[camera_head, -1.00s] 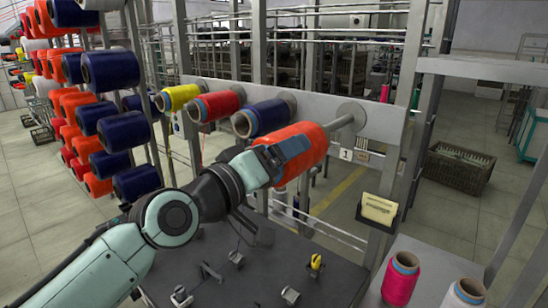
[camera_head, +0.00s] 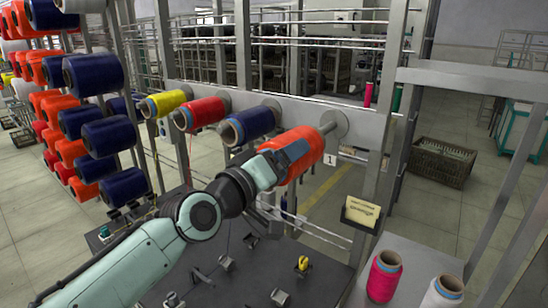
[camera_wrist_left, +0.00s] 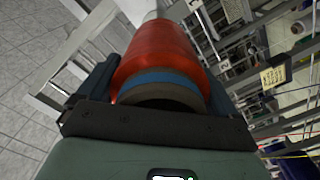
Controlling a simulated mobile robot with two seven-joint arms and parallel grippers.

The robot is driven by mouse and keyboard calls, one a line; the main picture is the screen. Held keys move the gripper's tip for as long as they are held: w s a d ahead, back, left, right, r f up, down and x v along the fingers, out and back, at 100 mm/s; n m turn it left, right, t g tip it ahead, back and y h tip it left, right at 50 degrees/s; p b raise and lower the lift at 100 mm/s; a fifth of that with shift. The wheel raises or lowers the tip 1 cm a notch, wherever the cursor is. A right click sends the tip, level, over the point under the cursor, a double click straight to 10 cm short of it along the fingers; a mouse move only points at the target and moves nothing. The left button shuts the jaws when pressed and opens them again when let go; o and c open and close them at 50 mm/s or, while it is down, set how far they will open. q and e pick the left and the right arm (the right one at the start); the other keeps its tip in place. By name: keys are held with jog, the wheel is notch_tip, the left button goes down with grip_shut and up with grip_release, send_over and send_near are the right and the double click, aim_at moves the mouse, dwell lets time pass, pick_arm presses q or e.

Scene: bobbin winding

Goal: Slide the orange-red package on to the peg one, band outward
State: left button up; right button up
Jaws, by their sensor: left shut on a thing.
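The orange-red package (camera_head: 308,146) is held by my left gripper (camera_head: 288,158) in the head view. Its far end is at peg one (camera_head: 328,128), with a short bare length of peg showing before the round plate (camera_head: 335,122). The tip of the peg is hidden, so the package seems to be around it. In the left wrist view the package (camera_wrist_left: 160,50) lies between the two fingers. Its blue band (camera_wrist_left: 165,77) and brown tube end (camera_wrist_left: 162,97) face my palm, away from the peg. My right gripper is not in view.
Navy (camera_head: 250,124), red (camera_head: 203,112) and yellow (camera_head: 165,103) packages sit on pegs to the left along the rail. A label "1" (camera_head: 330,159) is below peg one. A card holder (camera_head: 361,213) is at the right post. Pink (camera_head: 384,276) and white (camera_head: 442,295) packages stand at lower right.

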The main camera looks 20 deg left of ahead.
pick_arm(q)
jog(key=shift+w+d, duration=0.15)
jog(key=shift+w, duration=0.2)
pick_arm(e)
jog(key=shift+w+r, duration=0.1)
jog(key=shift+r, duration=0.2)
pick_arm(q)
jog(key=shift+w+d+r+p, duration=0.15)
jog(key=shift+w+p, duration=0.2)
jog(key=shift+p, duration=0.2)
jog(key=shift+p+x, duration=1.1)
jog(key=shift+x, duration=0.45)
jog(key=shift+p+x, duration=0.6)
jog(key=shift+x, duration=0.45)
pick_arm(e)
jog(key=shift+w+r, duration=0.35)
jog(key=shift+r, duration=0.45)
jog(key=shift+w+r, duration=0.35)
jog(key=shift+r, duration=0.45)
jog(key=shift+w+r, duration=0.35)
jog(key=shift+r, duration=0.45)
